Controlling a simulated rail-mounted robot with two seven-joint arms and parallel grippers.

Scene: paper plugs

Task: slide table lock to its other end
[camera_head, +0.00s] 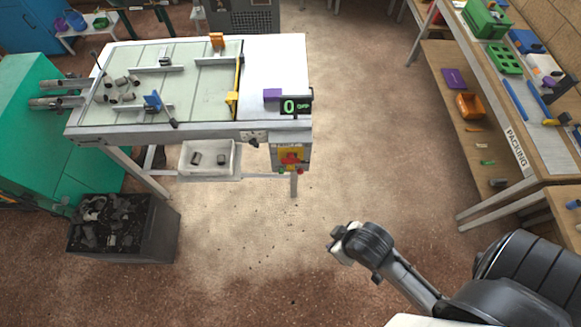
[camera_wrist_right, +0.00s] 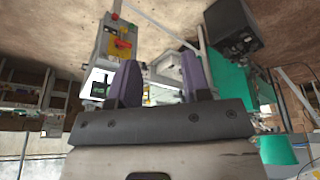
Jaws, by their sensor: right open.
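The work table (camera_head: 275,60) stands at the upper left, with a pale green panel (camera_head: 185,57) on top. It carries a yellow upright part (camera_head: 232,99) at the panel's right edge, a blue clamp-like part (camera_head: 153,101) and an orange block (camera_head: 217,40). A small dark fitting (camera_head: 254,143) sits on the front edge. I cannot tell which part is the lock. My right gripper (camera_head: 338,246) is over bare floor, apart from the table. In the right wrist view my right gripper (camera_wrist_right: 160,80) is open and empty. My left gripper is out of view.
A yellow and red switch box (camera_head: 291,158) hangs at the table's front right. A white bin (camera_head: 209,158) is below the table. A black crate (camera_head: 125,230) stands at left, a packing bench (camera_head: 515,145) at right. Floor between is clear.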

